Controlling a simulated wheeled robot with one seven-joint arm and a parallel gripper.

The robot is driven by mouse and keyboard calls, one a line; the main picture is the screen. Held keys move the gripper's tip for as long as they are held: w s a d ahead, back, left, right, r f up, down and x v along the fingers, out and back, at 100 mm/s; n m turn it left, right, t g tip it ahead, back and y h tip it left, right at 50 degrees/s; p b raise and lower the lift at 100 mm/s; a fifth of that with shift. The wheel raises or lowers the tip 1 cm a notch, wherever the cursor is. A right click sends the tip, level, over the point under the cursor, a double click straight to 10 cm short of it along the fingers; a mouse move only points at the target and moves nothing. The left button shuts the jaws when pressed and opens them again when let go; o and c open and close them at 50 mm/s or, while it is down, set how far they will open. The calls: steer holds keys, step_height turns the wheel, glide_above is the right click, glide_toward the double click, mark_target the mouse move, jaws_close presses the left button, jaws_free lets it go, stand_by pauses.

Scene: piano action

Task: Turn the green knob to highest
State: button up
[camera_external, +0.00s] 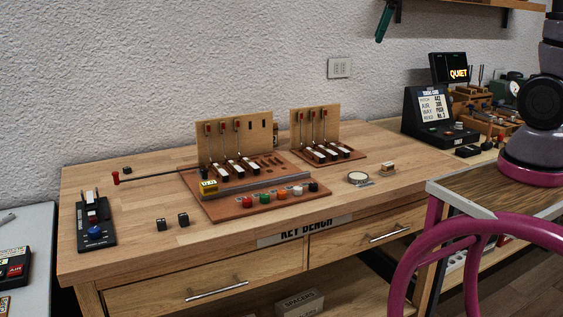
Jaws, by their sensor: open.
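The green knob (265,198) is in the row of small coloured knobs along the front edge of the reddish-brown board on the bench. It sits between a red knob (248,202) and an orange knob (282,195). It is too small here to read its setting or any marks around it. My arm stands at the right edge of the picture, away from the knobs. My gripper is outside the picture, and nothing of mine touches the green knob.
A metal rail (262,186) runs behind the knobs, and a yellow block (208,187) sits at its left end. A black knob (314,187) ends the row on the right. Upright wooden panels stand behind. The bench front (230,232) is clear.

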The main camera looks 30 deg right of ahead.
steer(key=w+a+f+n+g, duration=0.1)
steer(key=w+a+f+n, duration=0.35)
steer(key=a, duration=0.45)
steer(key=n+g+h, duration=0.2)
steer(key=n+g, duration=0.1)
steer(key=n, duration=1.3)
glide_above(265, 195)
step_height(265, 195, down, 25)
step_height(265, 195, down, 11)
steer(key=shift+w+r, duration=0.1)
steer(key=shift+r, duration=0.1)
jaws_close()
